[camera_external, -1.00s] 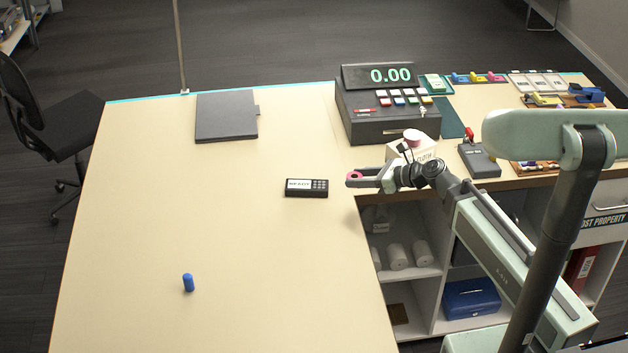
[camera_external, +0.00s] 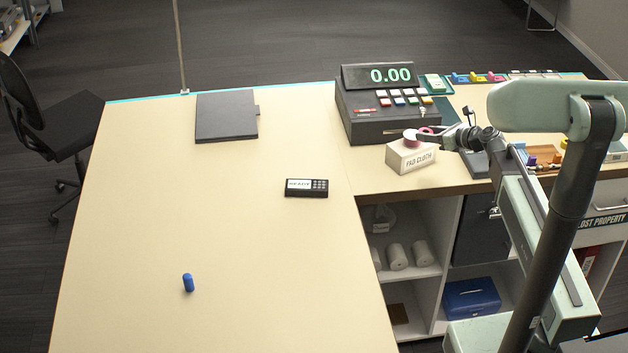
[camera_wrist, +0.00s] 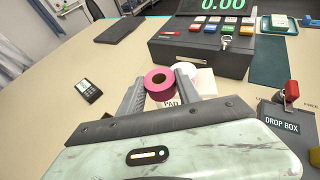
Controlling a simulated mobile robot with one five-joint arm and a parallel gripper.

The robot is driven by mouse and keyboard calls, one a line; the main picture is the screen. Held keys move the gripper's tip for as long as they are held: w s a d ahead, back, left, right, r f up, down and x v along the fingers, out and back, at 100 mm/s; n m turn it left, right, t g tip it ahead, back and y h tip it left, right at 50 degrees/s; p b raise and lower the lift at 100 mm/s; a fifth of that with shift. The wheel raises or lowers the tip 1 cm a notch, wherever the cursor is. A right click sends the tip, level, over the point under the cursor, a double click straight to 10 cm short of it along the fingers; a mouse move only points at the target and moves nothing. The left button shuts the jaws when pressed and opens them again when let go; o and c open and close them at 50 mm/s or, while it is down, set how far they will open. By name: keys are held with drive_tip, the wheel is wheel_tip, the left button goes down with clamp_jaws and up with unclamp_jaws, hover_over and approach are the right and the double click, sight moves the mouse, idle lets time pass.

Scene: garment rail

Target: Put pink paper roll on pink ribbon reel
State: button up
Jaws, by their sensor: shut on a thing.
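My gripper (camera_external: 430,135) is shut on the pink paper roll (camera_wrist: 160,95), a deep pink ring with a dark hole, seen between the two fingers in the wrist view. In the external view the roll (camera_external: 427,130) is small and partly hidden by the fingers. In the wrist view a pale round top (camera_wrist: 184,67) shows just behind the roll.
The cash register (camera_external: 385,115) stands just behind the box. A drop box (camera_wrist: 283,127) with a red lever is to the right. A black card reader (camera_external: 306,188), a blue cylinder (camera_external: 188,283) and a dark folder (camera_external: 226,116) lie on the otherwise clear left counter.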

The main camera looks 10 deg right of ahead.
drive_tip(key=w, duration=0.6)
drive_tip(key=w+f, duration=0.1)
drive_tip(key=w, duration=0.2)
drive_tip(key=shift+w+a+b, duration=0.1)
drive_tip(key=shift+a+b, duration=0.25)
wheel_tip(320, 180, down, 4)
drive_tip(key=b, duration=0.4)
drive_tip(key=shift+w, duration=0.1)
drive_tip(key=shift+r, duration=0.3)
drive_tip(key=shift+f, duration=0.2)
drive_tip(key=o, duration=1.3)
drive_tip(key=shift+o, duration=0.2)
drive_tip(key=shift+r, duration=0.15)
